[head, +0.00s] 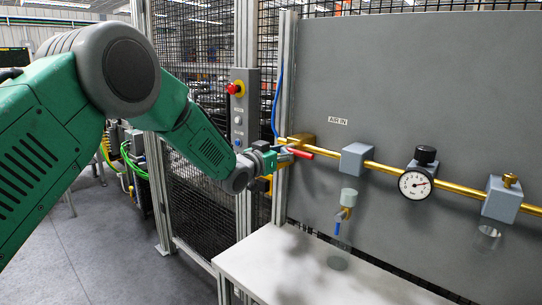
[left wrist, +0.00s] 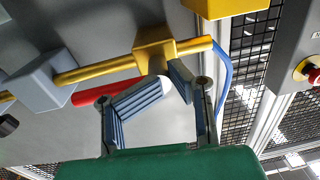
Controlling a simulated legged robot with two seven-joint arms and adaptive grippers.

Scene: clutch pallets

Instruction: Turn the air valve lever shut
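The red air valve lever (head: 300,153) sits at the brass valve (head: 301,139) on the panel's left side, pointing right roughly along the brass pipe. My left gripper (head: 286,156) is right at the valve, its fingertips close to the lever's left end. In the left wrist view the lever (left wrist: 95,95) runs left from the brass valve body (left wrist: 155,45). There the left gripper's ribbed fingers (left wrist: 170,82) stand apart, and one finger covers part of the lever. The lever is not seen clamped between them; contact is unclear. My right gripper is not in view.
A pressure gauge (head: 415,184) and grey blocks sit along the pipe (head: 385,170) to the right. A blue-handled drain (head: 339,222) hangs below. A white table (head: 300,270) lies underneath. A control box with a red button (head: 234,88) and mesh fence stand left of the panel.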

